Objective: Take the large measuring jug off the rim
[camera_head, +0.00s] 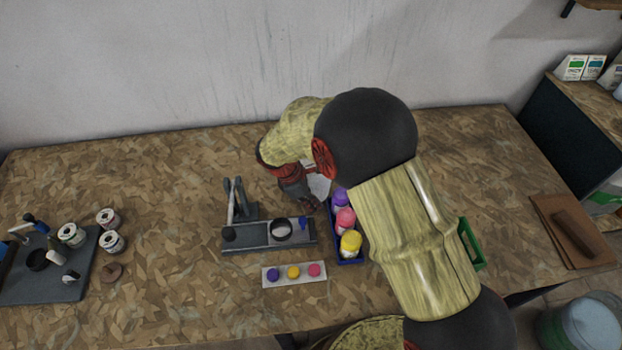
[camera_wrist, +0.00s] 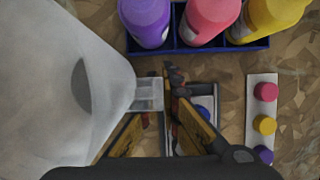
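The large measuring jug (camera_wrist: 60,85) is pale and translucent and fills the left of the wrist view. Its short clear handle (camera_wrist: 149,94) points right, toward my fingers. My gripper (camera_wrist: 158,105) has its two yellow-sided fingers on either side of the handle's end, with a gap between them lower down. I cannot tell whether they press on the handle. In the head view my gripper (camera_head: 311,205) is mostly hidden by my arm, behind the bottle tray, beside a white patch that is probably the jug (camera_head: 319,186). The rim under the jug does not show clearly.
A blue tray (camera_head: 350,261) holds purple, pink and yellow bottles close to my gripper. A grey rack (camera_head: 262,246) and a white strip with coloured caps (camera_head: 294,281) lie in front. A green crate (camera_head: 477,243) is right of my arm. The back left is clear.

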